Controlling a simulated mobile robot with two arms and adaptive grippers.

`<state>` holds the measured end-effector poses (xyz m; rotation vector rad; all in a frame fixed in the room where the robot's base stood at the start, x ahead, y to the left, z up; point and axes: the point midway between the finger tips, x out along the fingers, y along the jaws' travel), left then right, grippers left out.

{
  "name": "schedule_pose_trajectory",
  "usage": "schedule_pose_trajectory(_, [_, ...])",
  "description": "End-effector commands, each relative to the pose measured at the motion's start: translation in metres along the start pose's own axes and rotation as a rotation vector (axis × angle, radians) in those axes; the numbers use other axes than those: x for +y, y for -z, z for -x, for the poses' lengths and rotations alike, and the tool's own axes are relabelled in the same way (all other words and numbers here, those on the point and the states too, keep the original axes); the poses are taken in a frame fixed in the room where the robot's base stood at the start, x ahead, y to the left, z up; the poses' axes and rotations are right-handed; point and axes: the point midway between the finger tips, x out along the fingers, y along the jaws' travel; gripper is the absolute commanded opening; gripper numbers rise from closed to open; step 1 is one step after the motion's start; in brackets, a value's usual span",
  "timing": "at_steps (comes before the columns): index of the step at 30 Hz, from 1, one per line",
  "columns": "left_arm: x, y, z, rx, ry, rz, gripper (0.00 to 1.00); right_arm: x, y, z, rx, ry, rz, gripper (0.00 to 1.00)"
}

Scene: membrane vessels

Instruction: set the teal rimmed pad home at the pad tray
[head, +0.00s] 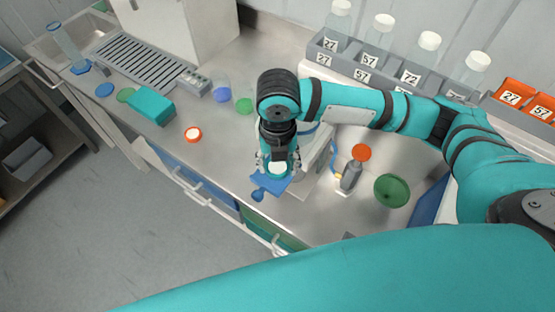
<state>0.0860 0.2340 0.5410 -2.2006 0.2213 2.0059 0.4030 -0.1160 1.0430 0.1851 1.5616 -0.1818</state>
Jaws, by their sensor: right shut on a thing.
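My right gripper (278,169) points down over the front part of the counter. It is shut on a small pale disc with a teal rim, the teal rimmed pad (278,168), whose edges are partly hidden by the fingers. Just below and in front of it is a flat blue piece (270,186) with a rounded end at the counter's front edge. I cannot tell whether this piece is the pad tray, or whether the pad touches it. My left gripper is not in view.
An orange rimmed pad (192,134) lies to the left on the counter (215,160). A teal box (151,106) stands farther left. Behind my arm is a grey rack (400,83) of white-capped bottles. A green dish (391,190) and a grey-handled tool (350,176) lie to the right.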

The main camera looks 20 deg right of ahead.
Motion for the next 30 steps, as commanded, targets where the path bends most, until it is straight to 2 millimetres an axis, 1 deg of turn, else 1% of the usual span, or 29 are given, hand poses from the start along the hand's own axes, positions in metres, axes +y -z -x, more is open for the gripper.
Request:
schedule_pose_trajectory(16, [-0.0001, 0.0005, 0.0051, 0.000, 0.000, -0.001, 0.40, -0.0004, 0.0005, -0.0041, 0.003, 0.001, -0.001, 0.34])
schedule_pose_trajectory(23, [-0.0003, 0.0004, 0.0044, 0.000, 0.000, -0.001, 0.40, -0.0008, 0.0013, -0.0066, 0.005, 0.003, 0.000, 0.34])
schedule_pose_trajectory(24, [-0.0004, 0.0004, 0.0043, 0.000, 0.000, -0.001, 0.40, -0.0008, 0.0014, -0.0068, 0.006, 0.003, 0.000, 0.56])
schedule_pose_trajectory(29, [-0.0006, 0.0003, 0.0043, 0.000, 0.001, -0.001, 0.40, -0.0009, 0.0014, -0.0068, 0.006, 0.004, 0.000, 0.77])
schedule_pose_trajectory(30, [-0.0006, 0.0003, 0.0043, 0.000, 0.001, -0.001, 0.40, -0.0009, 0.0013, -0.0066, 0.005, 0.003, 0.000, 0.78])
